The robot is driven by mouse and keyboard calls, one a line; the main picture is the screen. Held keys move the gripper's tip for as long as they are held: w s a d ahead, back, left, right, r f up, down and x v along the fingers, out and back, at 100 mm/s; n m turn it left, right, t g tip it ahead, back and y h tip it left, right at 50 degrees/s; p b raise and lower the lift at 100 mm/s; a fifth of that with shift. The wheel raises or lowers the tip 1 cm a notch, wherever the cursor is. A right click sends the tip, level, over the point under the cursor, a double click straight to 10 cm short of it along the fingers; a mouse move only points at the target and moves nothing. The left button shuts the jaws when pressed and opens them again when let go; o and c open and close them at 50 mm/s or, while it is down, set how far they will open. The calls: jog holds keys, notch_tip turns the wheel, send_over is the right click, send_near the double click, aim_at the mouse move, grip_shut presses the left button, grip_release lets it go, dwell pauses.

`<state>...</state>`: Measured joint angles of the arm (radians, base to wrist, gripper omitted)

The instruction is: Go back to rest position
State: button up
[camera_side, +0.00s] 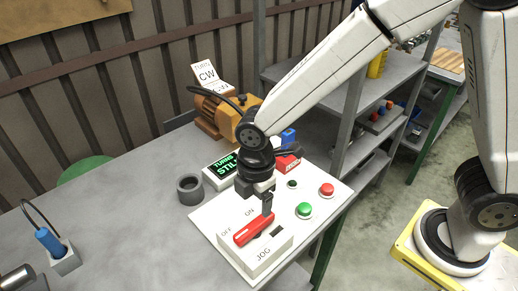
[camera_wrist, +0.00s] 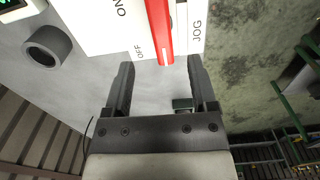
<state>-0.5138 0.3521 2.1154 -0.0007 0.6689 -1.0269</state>
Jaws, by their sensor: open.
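My gripper (camera_side: 266,206) is over the control panel in the side view, at the red switch handle (camera_side: 252,231). In the wrist view my gripper (camera_wrist: 160,65) has its two dark fingers spread apart with nothing between them. The red handle (camera_wrist: 160,30) lies ahead of the fingers, its near end close to the gap between the tips. I cannot tell whether a finger touches it. The handle sits on a white block marked ON, OFF and JOG, on the white panel (camera_side: 225,226). In the wrist view it lies between the OFF and JOG labels.
A green button (camera_side: 304,210) and a red button (camera_side: 326,190) stand on the panel. A display (camera_side: 226,167), a dark ring (camera_side: 190,190) and an orange motor (camera_side: 216,112) are behind. A shelf (camera_side: 345,110) stands at the right. The bench (camera_side: 120,225) has free room at left.

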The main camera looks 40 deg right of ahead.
jog(key=s+d+r+m+t, duration=0.1)
jog(key=s+d+m, duration=0.3)
jog(key=d+m, duration=1.3)
jog(key=shift+s+d+r+m+t, duration=0.2)
jog(key=shift+d+m+t, duration=0.1)
jog(key=shift+d+t, duration=0.45)
